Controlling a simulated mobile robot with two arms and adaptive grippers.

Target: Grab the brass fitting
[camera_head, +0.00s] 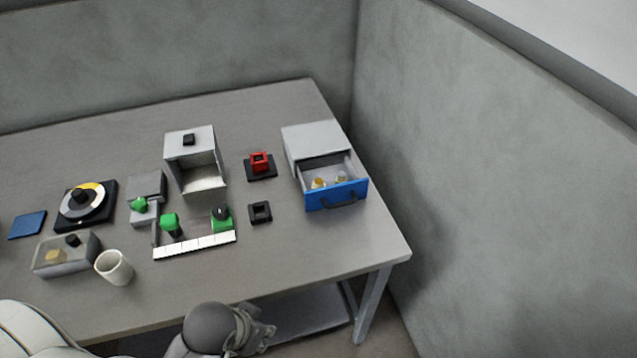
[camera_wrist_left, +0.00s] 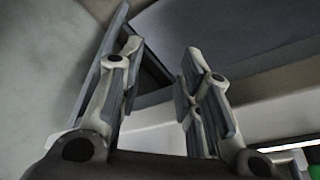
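The blue-fronted drawer (camera_head: 345,194) of a grey cabinet (camera_head: 317,140) on the right of the table is pulled open. Inside it lie a small brass-coloured piece (camera_head: 319,183) and a paler piece (camera_head: 341,177); they are too small to tell their exact shapes, and the drawer front partly hides them. My left gripper (camera_head: 264,332) is at the table's front edge, well away from the drawer, toward the viewer. In the left wrist view its two fingers (camera_wrist_left: 157,50) stand apart with nothing between them. My right gripper is not in view.
A red square piece on a black base (camera_head: 262,173) and a black square holder (camera_head: 260,212) sit left of the drawer. An open-fronted grey box (camera_head: 190,143), green-topped items, a white strip (camera_head: 195,245), a cup (camera_head: 114,267) and a dial (camera_head: 84,205) stand farther left. A wall rises behind the table.

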